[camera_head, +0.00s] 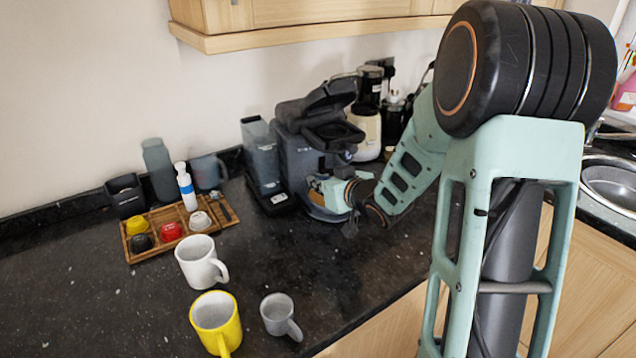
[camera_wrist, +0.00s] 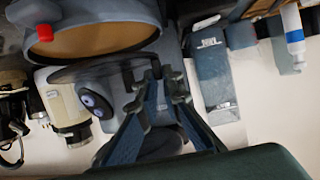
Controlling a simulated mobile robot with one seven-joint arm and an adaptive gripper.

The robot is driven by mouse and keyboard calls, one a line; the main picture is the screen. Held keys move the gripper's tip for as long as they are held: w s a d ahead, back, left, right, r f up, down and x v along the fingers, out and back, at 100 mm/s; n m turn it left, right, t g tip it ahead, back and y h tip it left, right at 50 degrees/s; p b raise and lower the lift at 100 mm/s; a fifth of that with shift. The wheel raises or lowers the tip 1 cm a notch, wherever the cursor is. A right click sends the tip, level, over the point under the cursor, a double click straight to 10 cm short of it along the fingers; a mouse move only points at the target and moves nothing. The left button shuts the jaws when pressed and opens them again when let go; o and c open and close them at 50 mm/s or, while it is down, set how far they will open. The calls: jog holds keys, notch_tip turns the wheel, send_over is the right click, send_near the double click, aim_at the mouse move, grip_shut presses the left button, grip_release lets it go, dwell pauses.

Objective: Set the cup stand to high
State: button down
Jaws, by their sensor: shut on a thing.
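The coffee machine (camera_head: 296,160) stands against the wall in the head view, dark grey with its lid raised. Its cup stand (camera_head: 319,214) is low at the front, partly hidden by my gripper (camera_head: 334,192). In the wrist view, which is upside down, the cup stand (camera_wrist: 100,40) shows as a round brownish plate with a grey rim. My gripper (camera_wrist: 165,88) reaches in beside it, with its two fingers close around a dark part at the machine's front. That grasped part is mostly hidden; it appears to belong to the cup stand.
A water tank (camera_head: 262,155) stands left of the machine. A wooden tray (camera_head: 172,245) with several capsules and a bottle lies further left. A white mug (camera_head: 199,262), a yellow mug (camera_head: 216,320) and a grey cup (camera_head: 279,315) stand in front.

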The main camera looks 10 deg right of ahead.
notch_tip(320, 180, up, 3)
jog(key=shift+p, duration=0.65)
jog(key=shift+w, duration=0.1)
jog(key=c, duration=2.1)
grip_release()
jog(key=shift+f, duration=0.1)
jog(key=shift+s, duration=0.2)
jog(key=v, duration=1.2)
